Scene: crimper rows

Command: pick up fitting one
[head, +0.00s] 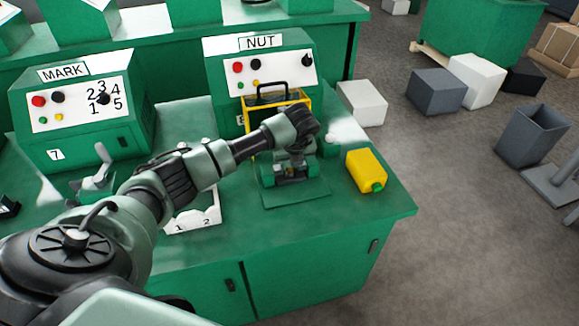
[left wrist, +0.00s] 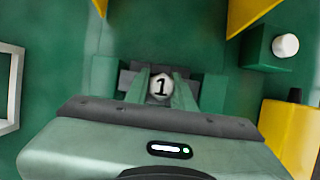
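Fitting one is a round white piece marked "1" (left wrist: 160,88) in the left wrist view. It sits between the two green fingers of my left gripper (left wrist: 160,92), close to both, with dark grey blocks behind it. I cannot tell whether the fingers press on it. In the head view my left gripper (head: 291,170) points down over a green plate (head: 296,193) in front of the NUT machine (head: 262,62). The fitting cannot be made out there. My right gripper is not in view.
A white rack marked 1 and 2 (head: 208,217) is partly behind my left arm. The MARK machine (head: 75,110) stands at the left. Bare bench top (head: 345,215) lies in front.

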